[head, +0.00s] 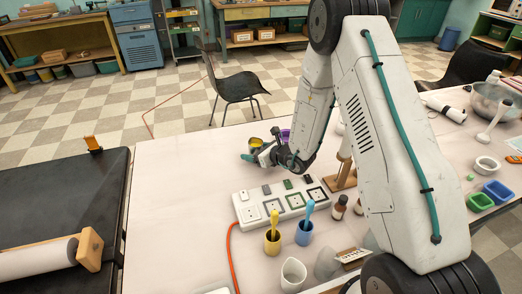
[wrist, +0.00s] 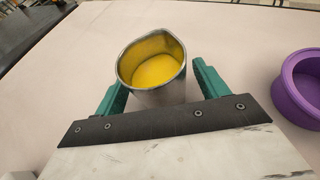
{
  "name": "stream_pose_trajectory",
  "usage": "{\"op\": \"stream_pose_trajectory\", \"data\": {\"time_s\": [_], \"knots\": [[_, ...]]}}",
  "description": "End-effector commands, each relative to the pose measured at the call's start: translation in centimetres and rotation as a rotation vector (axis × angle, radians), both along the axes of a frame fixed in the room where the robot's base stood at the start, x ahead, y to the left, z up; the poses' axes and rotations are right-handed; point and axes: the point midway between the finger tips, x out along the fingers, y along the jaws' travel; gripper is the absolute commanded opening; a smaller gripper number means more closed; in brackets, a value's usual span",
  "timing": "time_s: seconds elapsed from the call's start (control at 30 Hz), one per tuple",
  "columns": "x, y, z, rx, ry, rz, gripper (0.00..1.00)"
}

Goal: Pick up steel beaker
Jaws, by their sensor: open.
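The steel beaker (wrist: 150,92) has a grey metal wall and rim and holds something yellow. It stands upright on the white table, between the two teal fingers of my gripper (wrist: 160,88) in the wrist view. The fingers are open, one on each side, and a gap shows at the right finger. In the head view the beaker (head: 255,143) is small, at the far part of the table, beside my gripper (head: 258,153). Its lower part is hidden behind the gripper.
A purple container (wrist: 300,85) stands close to the right of the beaker. A white power strip (head: 282,201), a yellow cup (head: 272,242) and a blue cup (head: 304,233) stand nearer the front. The table left of the beaker is clear.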

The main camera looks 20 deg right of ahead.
Motion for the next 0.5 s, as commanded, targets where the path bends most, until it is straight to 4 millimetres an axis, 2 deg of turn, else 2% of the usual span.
{"op": "stream_pose_trajectory", "data": {"time_s": [0.07,0.23,0.5], "knots": [[-0.02,-0.04,0.02,0.000,0.000,0.000,0.70],[-0.02,-0.13,0.03,0.000,0.000,-0.001,0.23],[-0.02,-0.17,0.06,0.000,-0.001,-0.002,0.21]]}}
